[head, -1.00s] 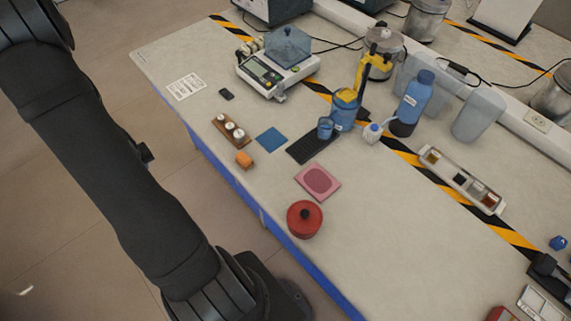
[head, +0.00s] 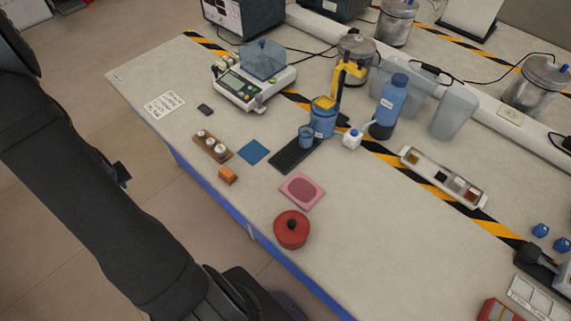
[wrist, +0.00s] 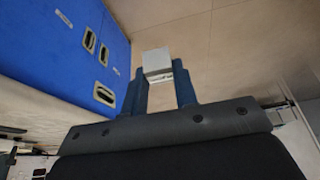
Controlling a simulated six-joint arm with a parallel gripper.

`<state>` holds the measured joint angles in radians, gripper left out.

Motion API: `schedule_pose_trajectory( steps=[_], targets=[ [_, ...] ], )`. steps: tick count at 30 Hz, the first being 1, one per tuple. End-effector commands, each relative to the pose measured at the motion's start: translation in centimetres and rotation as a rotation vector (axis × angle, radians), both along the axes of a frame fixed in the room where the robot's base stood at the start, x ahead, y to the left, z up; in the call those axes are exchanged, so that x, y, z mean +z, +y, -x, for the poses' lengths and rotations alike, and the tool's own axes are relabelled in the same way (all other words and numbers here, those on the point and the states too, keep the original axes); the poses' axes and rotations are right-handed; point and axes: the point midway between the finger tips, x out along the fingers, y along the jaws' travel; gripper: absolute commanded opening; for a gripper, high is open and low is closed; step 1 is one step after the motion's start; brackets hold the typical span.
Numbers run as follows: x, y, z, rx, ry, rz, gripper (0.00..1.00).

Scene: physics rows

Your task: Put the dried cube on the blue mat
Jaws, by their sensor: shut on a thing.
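In the wrist view, my gripper (wrist: 159,78) is shut on a pale grey cube (wrist: 157,61), held between its two blue fingers. Bare floor lies behind the cube, and the blue side of the bench is to the left. Whether the cube is dry cannot be told. The square blue mat (head: 253,152) lies flat and bare on the bench in the head view. My gripper and the cube are out of the head view, where only my dark arm shows at the left.
Near the mat are a wooden holder (head: 221,153) with white pieces, an orange block (head: 228,175), a black grid tray (head: 290,158) and a pink pad (head: 302,191). A red lidded pot (head: 292,230) stands near the bench edge. A balance (head: 246,90) stands behind.

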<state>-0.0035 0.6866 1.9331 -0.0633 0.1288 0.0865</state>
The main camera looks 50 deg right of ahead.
Motion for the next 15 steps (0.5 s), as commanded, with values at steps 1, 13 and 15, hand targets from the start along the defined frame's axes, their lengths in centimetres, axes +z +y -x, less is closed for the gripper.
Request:
schedule_pose_trajectory(
  steps=[1, 13, 15],
  targets=[
    [1.2, 0.0, -0.9, -0.015, -0.008, -0.003, 0.06],
    [13.7, -6.5, -4.6, -0.295, -0.005, 0.000, 0.06],
    [14.5, -9.0, -3.9, -0.331, -0.001, 0.002, 0.06]
  ],
)
